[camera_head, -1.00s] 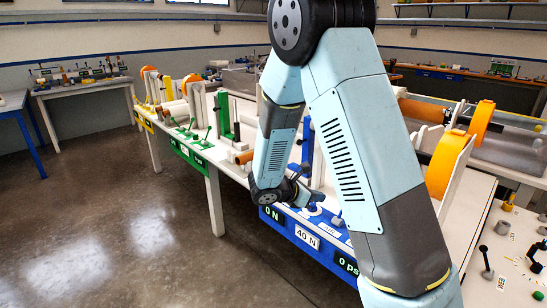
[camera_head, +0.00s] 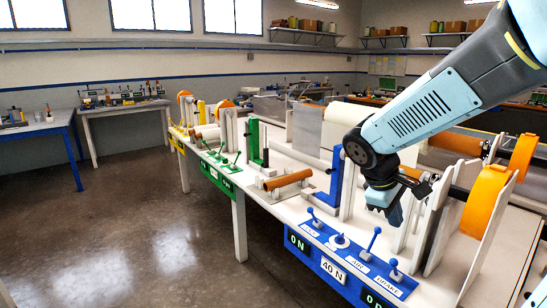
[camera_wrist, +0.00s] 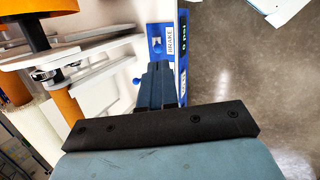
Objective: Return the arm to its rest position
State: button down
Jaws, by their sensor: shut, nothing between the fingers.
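My arm (camera_head: 430,105) comes in from the upper right of the head view and bends down at the elbow over the white bench. My gripper (camera_head: 394,214) hangs at its end above the bench, just above and right of the blue lever panel (camera_head: 345,262). In the wrist view my gripper's fingers (camera_wrist: 157,82) are together with nothing between them. The panel's blue edge, with a BRAKE label, lies beside the fingertips in that view. I see no contact between gripper and panel.
Orange wheels (camera_head: 484,205) on white upright plates stand close to the right of my gripper. A brown roller (camera_head: 288,180) lies on the bench to the left. A green lever panel (camera_head: 216,172) stands further back. The floor (camera_head: 140,230) at left is clear.

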jog(key=s+a+r+m+t+y, duration=0.3)
jog(key=s+r+m, duration=0.5)
jog(key=s, duration=0.3)
jog(key=shift+a+r+t+y, duration=0.15)
jog(key=shift+a+t+y, duration=0.35)
jog(key=shift+y, duration=0.6)
